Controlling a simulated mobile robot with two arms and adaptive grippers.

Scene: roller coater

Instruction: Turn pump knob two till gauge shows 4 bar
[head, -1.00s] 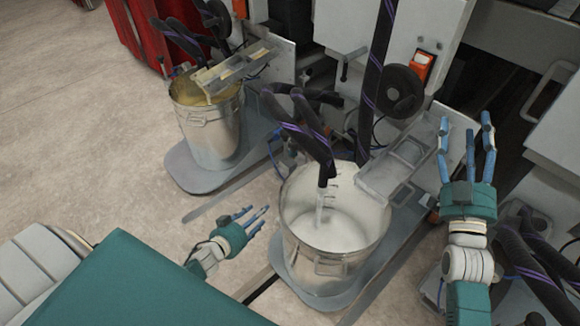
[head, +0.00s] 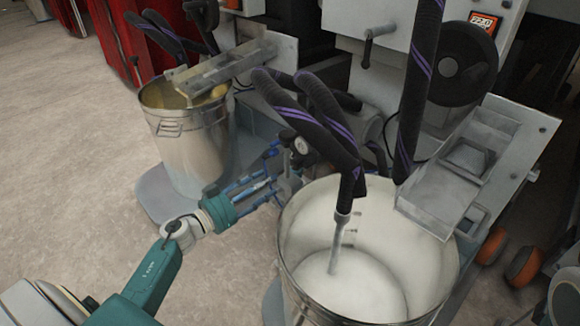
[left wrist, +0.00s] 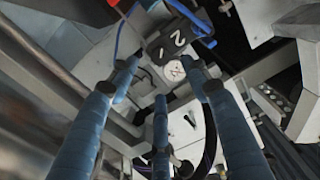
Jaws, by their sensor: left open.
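A small white-faced pressure gauge (head: 300,146) sits on the pump between the two buckets. The gauge (left wrist: 175,71) also shows in the left wrist view, below dark plates marked 1 and 2 (left wrist: 178,38). Its reading is too small to tell. Pump knob two cannot be clearly picked out; the fingers and the pump parts crowd that spot. My left gripper (head: 272,172) reaches in from the left to the pump, its blue fingers spread and open. In the left wrist view the fingertips (left wrist: 162,78) lie around the gauge area; contact cannot be told. My right gripper is not in view.
A metal bucket of white liquid (head: 370,285) stands right of my left gripper, with black hoses (head: 318,115) above it. Another bucket (head: 190,140) stands behind to the left. A grey tray (head: 480,165) overhangs at right. The floor at left is clear.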

